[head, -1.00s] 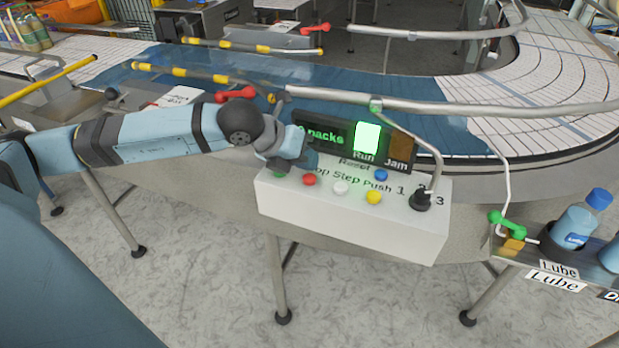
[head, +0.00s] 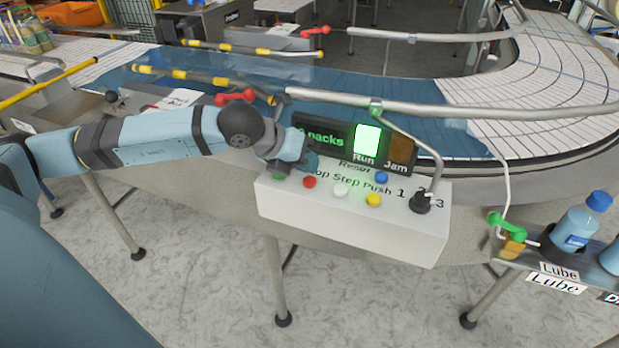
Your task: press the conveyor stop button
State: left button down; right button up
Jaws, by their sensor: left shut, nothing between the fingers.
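The white control box (head: 345,222) stands in front of the conveyor. On its top are a red button (head: 309,182), a white button (head: 340,191), a yellow button (head: 373,200), a blue button (head: 381,178) and a partly hidden green button (head: 279,175). The printed label above the row is partly covered; "op Step Push" can be read, in line with the red, white and yellow buttons. My left gripper (head: 303,167) is shut and empty, just behind the red and green buttons. I cannot tell whether it touches the box. My right gripper is not in view.
A display (head: 330,138) behind the box shows "packs", a lit green Run lamp (head: 367,139) and a dark Jam lamp (head: 401,149). A guard rail (head: 470,108) runs behind. A Lube bottle (head: 580,222) stands at right.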

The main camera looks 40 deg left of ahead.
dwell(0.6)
pick_arm(q)
jog(key=shift+f, duration=0.1)
jog(key=shift+f+b, duration=0.35)
jog(key=shift+b, duration=0.35)
jog(key=shift+f+b, duration=0.15)
jog(key=shift+b, duration=0.2)
